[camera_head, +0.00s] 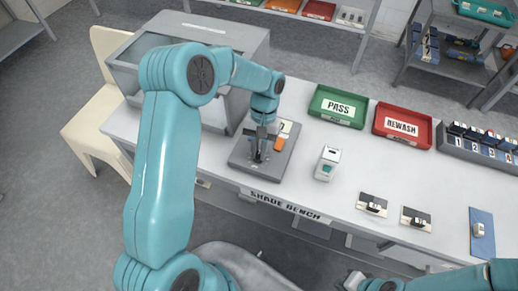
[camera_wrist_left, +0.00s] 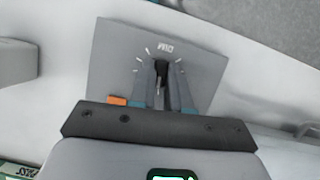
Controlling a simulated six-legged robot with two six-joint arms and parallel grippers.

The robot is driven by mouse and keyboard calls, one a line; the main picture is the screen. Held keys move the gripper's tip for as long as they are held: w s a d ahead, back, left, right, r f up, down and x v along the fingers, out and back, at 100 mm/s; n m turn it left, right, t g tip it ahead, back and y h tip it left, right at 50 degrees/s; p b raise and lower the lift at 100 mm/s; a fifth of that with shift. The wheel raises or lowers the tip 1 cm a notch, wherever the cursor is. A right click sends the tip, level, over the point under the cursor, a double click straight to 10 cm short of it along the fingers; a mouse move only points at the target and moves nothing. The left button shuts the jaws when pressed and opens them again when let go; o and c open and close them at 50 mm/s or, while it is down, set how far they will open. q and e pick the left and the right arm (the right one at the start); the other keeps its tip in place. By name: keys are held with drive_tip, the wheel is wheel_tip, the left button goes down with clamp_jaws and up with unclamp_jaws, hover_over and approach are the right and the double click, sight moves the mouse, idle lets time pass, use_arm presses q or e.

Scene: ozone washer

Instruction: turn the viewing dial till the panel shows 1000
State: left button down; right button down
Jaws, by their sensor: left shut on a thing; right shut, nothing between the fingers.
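The viewing dial (camera_wrist_left: 162,70) is a dark knob on a grey plate, ringed by white tick marks, with "DIM" printed upside down beside it in the left wrist view. The grey plate (camera_head: 241,155) lies on the bench. My left gripper (camera_head: 258,156) reaches down onto the plate and is shut on the dial, its fingers (camera_wrist_left: 163,88) on either side of it. The fingers hide much of the dial. A small white panel (camera_head: 286,127) on the plate is partly covered and too small to read. My right gripper (camera_head: 353,281) is shut and empty at the lower edge.
A green PASS tray (camera_head: 325,118) and red REWASH tray (camera_head: 381,131) lie behind. A grey box (camera_head: 240,45) stands behind the plate. The bench front centre is mostly clear.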

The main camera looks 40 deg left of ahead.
use_arm(q)
drive_tip(key=shift+w+r, duration=0.1)
drive_tip(key=shift+r, duration=0.05)
drive_tip(key=c, duration=1.1)
unclamp_jaws()
drive_tip(key=v, duration=1.6)
drive_tip(key=shift+r, duration=0.2)
